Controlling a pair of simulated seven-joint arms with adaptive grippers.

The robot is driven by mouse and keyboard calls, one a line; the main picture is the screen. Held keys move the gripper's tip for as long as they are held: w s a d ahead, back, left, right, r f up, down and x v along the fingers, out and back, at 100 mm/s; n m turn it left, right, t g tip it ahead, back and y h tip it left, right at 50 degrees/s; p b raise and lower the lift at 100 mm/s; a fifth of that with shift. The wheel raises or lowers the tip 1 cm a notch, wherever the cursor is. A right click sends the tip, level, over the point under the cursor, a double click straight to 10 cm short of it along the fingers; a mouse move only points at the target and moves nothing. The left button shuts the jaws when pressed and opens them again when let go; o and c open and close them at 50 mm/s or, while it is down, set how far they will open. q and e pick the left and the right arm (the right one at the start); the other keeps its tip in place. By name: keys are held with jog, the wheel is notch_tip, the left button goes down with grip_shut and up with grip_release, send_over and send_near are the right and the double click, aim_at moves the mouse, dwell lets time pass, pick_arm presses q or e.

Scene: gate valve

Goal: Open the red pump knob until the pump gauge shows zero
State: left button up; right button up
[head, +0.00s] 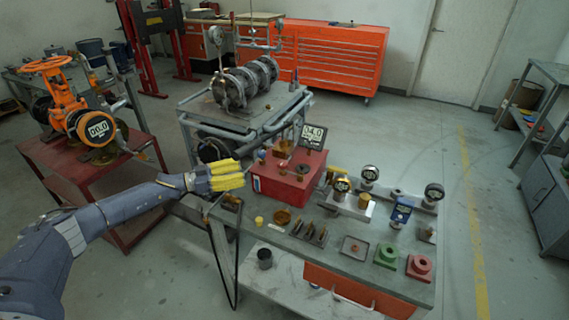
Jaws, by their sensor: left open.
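The red pump box (292,189) sits at the back left of the grey workbench. Its digital gauge (313,136) stands behind it and appears to read 04.0. My left gripper (240,176), with yellow fingers, reaches in from the left. It is open and empty, just left of the pump box in the picture. My right gripper is out of view.
Gauges, brass fittings, a green block (386,255) and a red block (419,267) crowd the workbench (330,268) right of the pump. Flanged pipework (240,85) stands behind.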

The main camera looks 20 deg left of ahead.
aim_at(283, 162)
pick_arm(q)
jog(key=x, duration=1.6)
jog(key=shift+w, duration=0.2)
jog(key=c, duration=1.2)
